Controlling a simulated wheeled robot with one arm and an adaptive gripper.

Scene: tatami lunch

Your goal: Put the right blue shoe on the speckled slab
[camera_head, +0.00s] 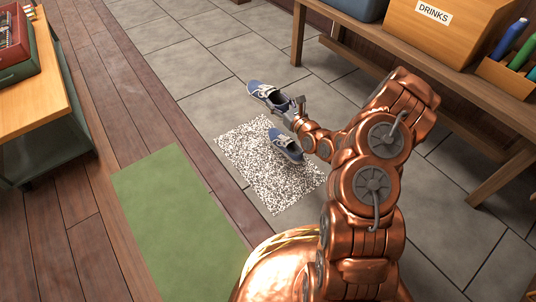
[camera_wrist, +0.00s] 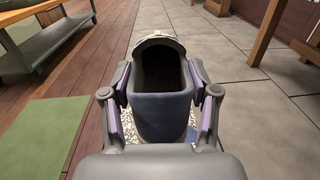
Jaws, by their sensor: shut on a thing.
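The speckled slab (camera_head: 245,150) lies on the grey tile floor. My gripper (camera_head: 290,112) is shut on the heel end of another blue shoe with white laces (camera_head: 262,92), held just past the slab's far edge in the head view. In the wrist view the held shoe (camera_wrist: 160,115) is between the two fingers (camera_wrist: 160,108), heel toward me, opening up. Bits of the slab (camera_wrist: 129,127) show beside and below it. Which shoe is the right one I cannot tell from shape.
A green mat (camera_head: 180,215) lies left of the slab. A wooden bench (camera_head: 440,80) with an orange DRINKS box (camera_head: 440,30) and bottles stands at the right. A low table (camera_head: 45,100) with a red case (camera_head: 25,50) is at the left. Tiles beyond the slab are clear.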

